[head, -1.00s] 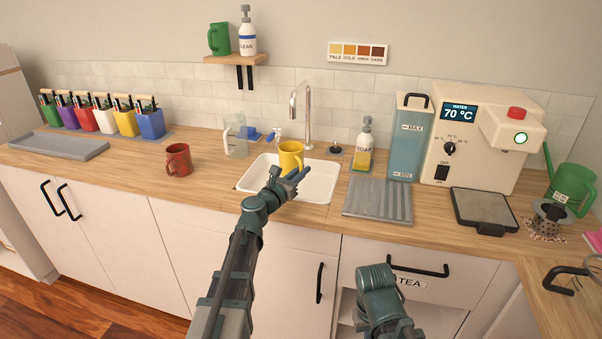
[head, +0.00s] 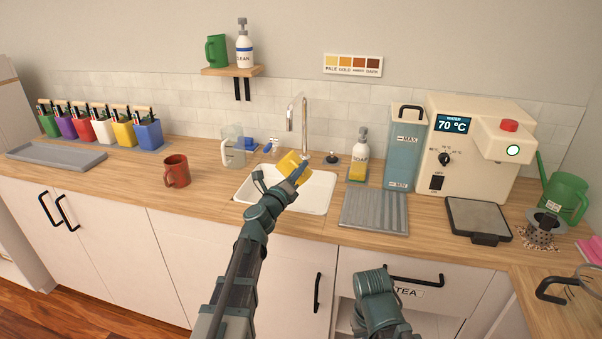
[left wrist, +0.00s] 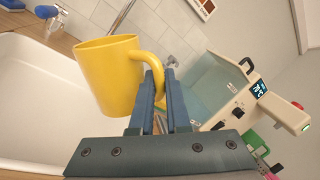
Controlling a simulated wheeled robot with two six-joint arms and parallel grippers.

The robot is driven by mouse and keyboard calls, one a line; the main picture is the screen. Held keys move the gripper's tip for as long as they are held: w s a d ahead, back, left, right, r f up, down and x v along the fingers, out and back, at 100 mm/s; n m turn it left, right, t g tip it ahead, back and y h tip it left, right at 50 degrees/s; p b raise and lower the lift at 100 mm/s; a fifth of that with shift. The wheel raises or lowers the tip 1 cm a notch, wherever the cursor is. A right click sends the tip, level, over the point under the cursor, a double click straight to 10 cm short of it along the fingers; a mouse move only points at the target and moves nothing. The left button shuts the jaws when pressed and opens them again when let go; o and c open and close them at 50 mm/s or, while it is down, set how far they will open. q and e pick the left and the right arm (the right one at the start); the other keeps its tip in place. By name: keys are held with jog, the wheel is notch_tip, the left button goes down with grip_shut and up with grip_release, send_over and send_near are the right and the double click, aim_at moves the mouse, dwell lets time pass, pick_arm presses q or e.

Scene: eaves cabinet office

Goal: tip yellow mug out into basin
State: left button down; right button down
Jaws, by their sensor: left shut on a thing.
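The yellow mug (head: 289,164) is tilted over the white basin (head: 315,192). My left gripper (head: 296,174) is shut on the mug's handle and holds it above the basin. In the left wrist view, the mug (left wrist: 108,75) hangs left of the fingers, with its handle between the left gripper's fingertips (left wrist: 160,82). The basin (left wrist: 35,100) shows beneath it there. The mug's inside is hidden, and I see no liquid stream. My right arm shows at the lower right of the head view, but its fingers do not show.
A tall tap (head: 305,125) rises behind the basin. A red mug (head: 177,171) and a clear jug (head: 232,148) stand to the left. A soap bottle (head: 358,162) and a ribbed grey drainer (head: 375,211) are to the right.

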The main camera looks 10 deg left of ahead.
aim_at(287, 164)
pick_arm(q)
jog(key=n, duration=0.2)
jog(key=a+n, duration=0.1)
jog(key=n, duration=0.1)
jog(key=shift+w+a+r+t+y, duration=0.1)
jog(key=shift+a+r+t+y, duration=0.1)
jog(key=shift+t+y, duration=0.15)
jog(key=a+n, duration=0.1)
jog(key=n, duration=0.1)
jog(key=a+n+y+b, duration=0.1)
jog(key=n, duration=0.1)
jog(key=a+f+n+y, duration=0.1)
jog(key=n, duration=0.1)
jog(key=shift+w+a, duration=0.1)
jog(key=shift+w, duration=0.1)
jog(key=shift+w+a+r+n+y+p, duration=0.1)
jog(key=shift+a+r+n+y+p, duration=0.1)
jog(key=shift+a+n, duration=0.6)
jog(key=shift+w+a+r+n+y+p, duration=0.1)
jog(key=shift+a+r+n+y+p, duration=0.25)
jog(key=shift+n, duration=0.7)
jog(key=shift+w+a+r+n+y+p, duration=0.1)
jog(key=shift+a+n, duration=0.65)
jog(key=shift+n, duration=0.2)
jog(key=shift+n+t+b, duration=0.3)
jog(key=shift+t+b, duration=0.15)
jog(key=shift+b, duration=0.2)
jog(key=shift+y, duration=0.3)
